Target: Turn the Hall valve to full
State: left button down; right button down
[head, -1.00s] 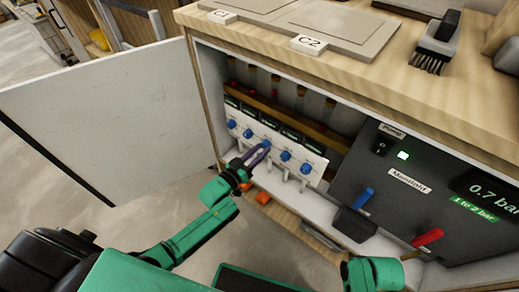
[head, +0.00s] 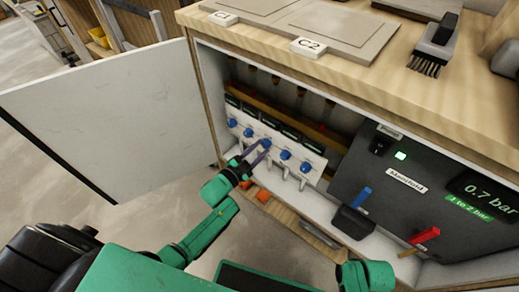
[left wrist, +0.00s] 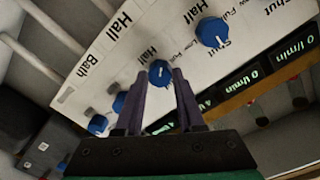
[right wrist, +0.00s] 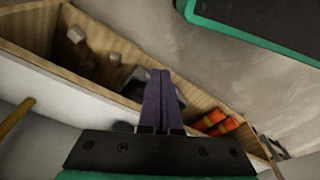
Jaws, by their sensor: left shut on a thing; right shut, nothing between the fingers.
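The valve panel (head: 275,142) is a white strip with a row of blue knobs inside the open cabinet. The Hall valve knob (head: 266,144) is the middle one; in the left wrist view the blue knob (left wrist: 160,72) lies by the "Hall" label. My left gripper (head: 259,152) is shut on this knob, one purple finger on each side. The knob has a white mark, but its exact setting is hard to read. My right gripper (right wrist: 160,78) is shut and empty, above a wooden compartment in the right wrist view.
Other blue knobs (head: 285,155) sit close on both sides. The manifold box (head: 410,185) at right has a blue lever (head: 361,196), a red lever (head: 424,236) and a 0.7 bar display. The white door (head: 110,115) stands open at left. Orange objects (right wrist: 220,125) lie low in the compartment.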

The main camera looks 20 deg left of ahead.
pick_arm(q)
jog(key=shift+f+m, duration=0.1)
jog(key=shift+m, duration=0.8)
jog(key=m, duration=0.2)
jog(key=shift+m+b, duration=0.3)
jog(key=shift+b, duration=0.05)
jog(key=shift+m, duration=0.4)
jog(key=shift+m+b, duration=0.45)
jog(key=shift+m, duration=0.95)
pick_arm(e)
jog(key=shift+w+a+r, duration=0.1)
jog(key=shift+w+r, duration=0.05)
jog(key=shift+r, duration=0.5)
jog(key=shift+w+a+r, duration=0.15)
jog(key=shift+r, duration=0.5)
jog(key=shift+w+a+r, duration=0.1)
jog(key=shift+w+r, duration=0.05)
jog(key=shift+r, duration=0.65)
pick_arm(q)
jog(key=c, duration=0.5)
grip_release()
